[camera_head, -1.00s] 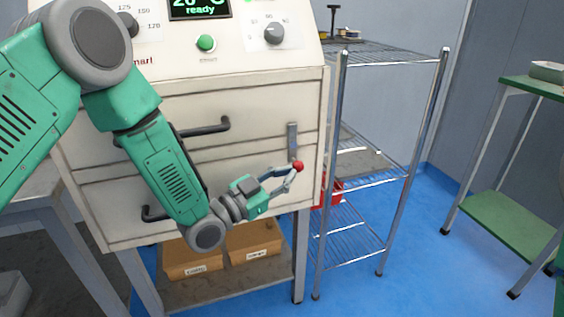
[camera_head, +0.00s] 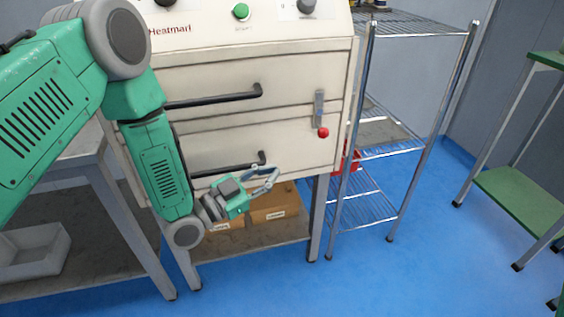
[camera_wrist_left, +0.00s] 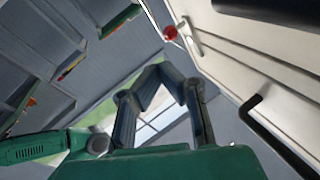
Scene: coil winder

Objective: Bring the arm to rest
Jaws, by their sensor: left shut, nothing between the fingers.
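My left gripper (camera_head: 275,172) is shut and empty in front of the lower part of the cream oven cabinet (camera_head: 290,65). Its fingertips meet in the left wrist view (camera_wrist_left: 160,72). The grey latch lever (camera_head: 319,108) with a red ball knob (camera_head: 323,132) hangs on the right of the cabinet front. The knob is apart from the gripper, up and to its right, and it also shows in the left wrist view (camera_wrist_left: 170,33). Both drawer-like doors look closed. My right gripper is not in view.
A wire shelf rack (camera_head: 390,150) stands right of the cabinet, with a red bin (camera_head: 352,158) partly hidden. A green table (camera_head: 520,200) is at far right. Cardboard boxes (camera_head: 272,205) sit under the cabinet. A grey table with a tray (camera_head: 35,252) is at left.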

